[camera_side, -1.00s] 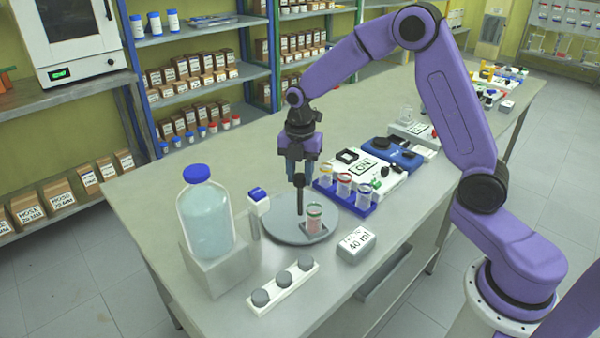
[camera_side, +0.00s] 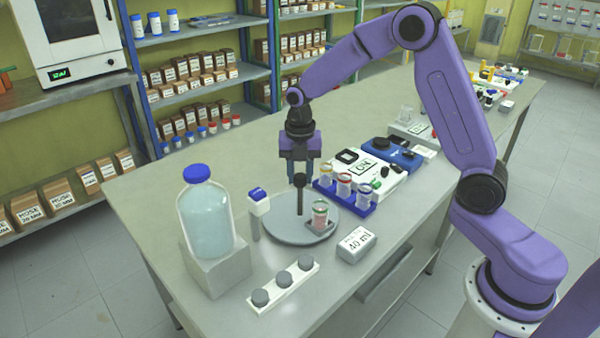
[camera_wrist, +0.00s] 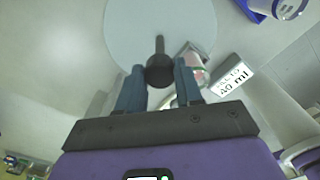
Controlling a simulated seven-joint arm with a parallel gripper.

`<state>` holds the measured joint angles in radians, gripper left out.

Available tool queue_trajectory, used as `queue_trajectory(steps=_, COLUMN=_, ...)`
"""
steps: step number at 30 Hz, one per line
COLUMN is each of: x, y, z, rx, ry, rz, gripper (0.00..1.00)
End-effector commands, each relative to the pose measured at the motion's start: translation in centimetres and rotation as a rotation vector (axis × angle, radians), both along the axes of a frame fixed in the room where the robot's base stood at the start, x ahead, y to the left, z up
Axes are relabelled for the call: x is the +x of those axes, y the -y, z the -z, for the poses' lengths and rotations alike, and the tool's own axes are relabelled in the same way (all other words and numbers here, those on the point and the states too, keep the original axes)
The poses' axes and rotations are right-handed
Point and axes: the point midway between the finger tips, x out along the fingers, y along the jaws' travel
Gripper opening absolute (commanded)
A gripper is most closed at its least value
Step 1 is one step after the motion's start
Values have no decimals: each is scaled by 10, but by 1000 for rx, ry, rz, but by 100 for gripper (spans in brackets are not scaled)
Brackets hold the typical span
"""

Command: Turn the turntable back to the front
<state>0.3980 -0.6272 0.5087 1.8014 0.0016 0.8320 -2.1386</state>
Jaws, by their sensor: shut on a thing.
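The round grey turntable (camera_side: 278,229) lies on the bench, and it also shows at the top of the wrist view (camera_wrist: 130,30). A dark upright post with a round knob (camera_side: 299,181) rises from it. My gripper (camera_side: 299,182) is shut on the knob; in the wrist view its blue fingers (camera_wrist: 160,75) stand on either side of the knob. A small glass vial with pinkish contents (camera_side: 320,214) stands on the turntable's right edge, partly hidden by a finger in the wrist view.
A white box labelled 40 ml (camera_side: 356,245) stands just right of the turntable. A blue rack of vials (camera_side: 325,187) is behind it. A large blue-capped bottle (camera_side: 206,220) and a blue-topped tube (camera_side: 258,205) stand left. A white strip with grey knobs (camera_side: 284,288) lies in front.

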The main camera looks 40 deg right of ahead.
Motion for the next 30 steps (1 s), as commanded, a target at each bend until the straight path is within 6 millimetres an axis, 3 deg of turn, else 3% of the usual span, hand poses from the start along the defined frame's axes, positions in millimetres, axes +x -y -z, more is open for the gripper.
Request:
queue_trajectory(steps=11, x=1, y=-1, z=-2, rx=-1, ry=5, rz=-9, gripper=0)
queue_trajectory(steps=12, x=1, y=-1, z=-2, rx=-1, ry=5, rz=-9, gripper=48)
queue_trajectory(steps=13, x=1, y=-1, z=-2, rx=-1, ry=5, rz=-9, gripper=58)
queue_trajectory(steps=14, x=1, y=-1, z=-1, rx=-1, ry=5, rz=-9, gripper=61)
queue_trajectory(steps=23, x=1, y=0, z=-2, rx=-1, ry=2, rz=-6, gripper=61)
queue_trajectory(steps=30, x=1, y=0, z=-28, rx=0, ry=7, rz=-6, gripper=61)
